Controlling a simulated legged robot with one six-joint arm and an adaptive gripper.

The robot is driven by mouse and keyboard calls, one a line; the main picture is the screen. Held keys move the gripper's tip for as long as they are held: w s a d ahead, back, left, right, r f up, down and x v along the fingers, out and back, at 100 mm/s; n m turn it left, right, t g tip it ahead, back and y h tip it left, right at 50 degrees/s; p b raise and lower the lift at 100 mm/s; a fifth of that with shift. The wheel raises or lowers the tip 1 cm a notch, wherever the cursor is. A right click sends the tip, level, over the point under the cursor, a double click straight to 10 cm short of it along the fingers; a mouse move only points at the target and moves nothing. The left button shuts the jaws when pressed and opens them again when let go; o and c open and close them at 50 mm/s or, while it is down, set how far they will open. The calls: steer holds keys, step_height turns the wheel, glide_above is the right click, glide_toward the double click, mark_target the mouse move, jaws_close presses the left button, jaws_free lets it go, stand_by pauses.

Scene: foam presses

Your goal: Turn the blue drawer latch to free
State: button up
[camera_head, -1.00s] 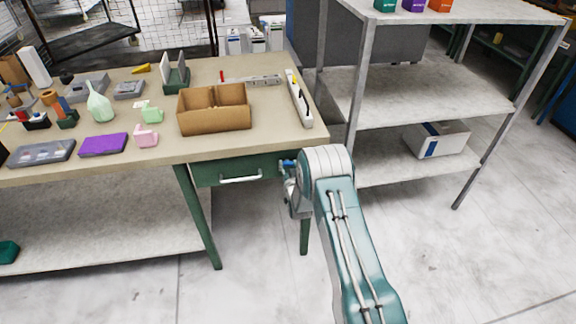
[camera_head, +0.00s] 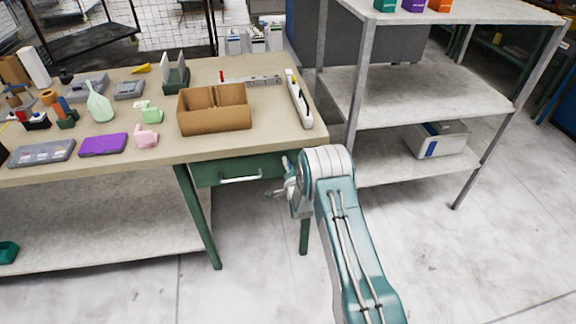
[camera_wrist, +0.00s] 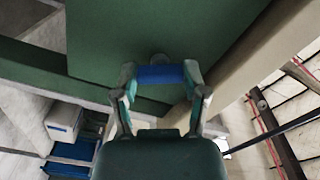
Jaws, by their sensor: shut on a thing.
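The blue latch (camera_wrist: 160,74) shows in the wrist view as a short blue bar on a grey round pivot, against the green drawer front (camera_wrist: 150,35). My gripper (camera_wrist: 160,77) is shut on it, one fingertip at each end of the bar. In the head view my gripper (camera_head: 284,182) is at the right end of the green drawer (camera_head: 210,172), under the bench top. The latch is hidden by the gripper and wrist there, so its angle is hard to tell from that view. The drawer looks closed, with a white handle (camera_head: 240,179).
The workbench top (camera_head: 275,135) carries a cardboard box (camera_head: 214,120), a white level-like bar (camera_head: 299,98) and several small parts. A grey shelf rack (camera_head: 400,90) stands close on the right. A bench leg (camera_head: 304,236) is below my gripper. The floor in front is clear.

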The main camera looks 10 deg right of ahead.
steer(key=m, duration=0.4)
steer(key=shift+d+f+m, duration=0.15)
steer(key=shift+m, duration=0.65)
steer(key=shift+s+f, duration=0.1)
steer(key=shift+f, duration=0.05)
steer(key=o, duration=1.2)
steer(key=shift+c, duration=0.2)
steer(key=shift+d, duration=0.1)
steer(key=s, duration=1.1)
steer(key=shift+s, duration=0.4)
